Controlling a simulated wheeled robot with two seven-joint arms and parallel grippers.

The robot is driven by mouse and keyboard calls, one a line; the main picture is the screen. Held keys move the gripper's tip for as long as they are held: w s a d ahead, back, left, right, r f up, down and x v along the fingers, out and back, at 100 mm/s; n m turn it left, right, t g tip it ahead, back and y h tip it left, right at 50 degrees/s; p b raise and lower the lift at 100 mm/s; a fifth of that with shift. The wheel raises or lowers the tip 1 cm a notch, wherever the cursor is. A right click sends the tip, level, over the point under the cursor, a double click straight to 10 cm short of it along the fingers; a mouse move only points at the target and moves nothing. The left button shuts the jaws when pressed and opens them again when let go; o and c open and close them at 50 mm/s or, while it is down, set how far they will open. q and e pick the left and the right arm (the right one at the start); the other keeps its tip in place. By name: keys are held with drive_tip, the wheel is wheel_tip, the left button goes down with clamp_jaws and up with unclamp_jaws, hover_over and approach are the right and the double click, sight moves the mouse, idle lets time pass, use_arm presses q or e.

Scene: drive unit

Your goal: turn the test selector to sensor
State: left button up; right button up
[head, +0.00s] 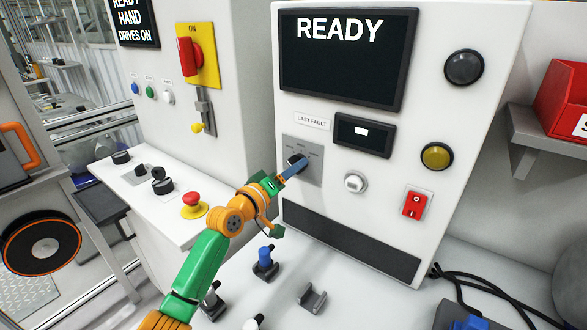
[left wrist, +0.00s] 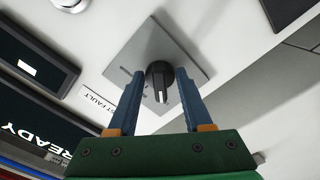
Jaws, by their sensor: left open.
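The test selector is a black knob (head: 294,160) on a square grey plate (head: 314,172) on the white panel. The small lettering around it is too small to read. In the left wrist view the knob (left wrist: 159,76) carries a white mark that points toward the bottom of the picture, between my fingers. My left gripper (head: 300,164) is at the knob, partly covering it in the head view. In the left wrist view its two blue fingers (left wrist: 160,84) are open, one on each side of the knob, with narrow gaps seeming to remain. My right gripper is not in view.
Above the selector are a screen (head: 345,70) reading READY and a "LAST FAULT" label (head: 312,121) beside a small display (head: 364,135). A white button (head: 355,182), yellow button (head: 436,156) and red switch (head: 417,205) sit to the right. A blue-topped part (head: 265,258) stands below.

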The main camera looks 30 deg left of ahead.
use_arm(q)
drive_tip(key=shift+s+r, duration=0.1)
drive_tip(key=shift+s, duration=0.1)
drive_tip(key=shift+c, duration=1.3)
drive_tip(key=shift+a, duration=0.1)
clamp_jaws()
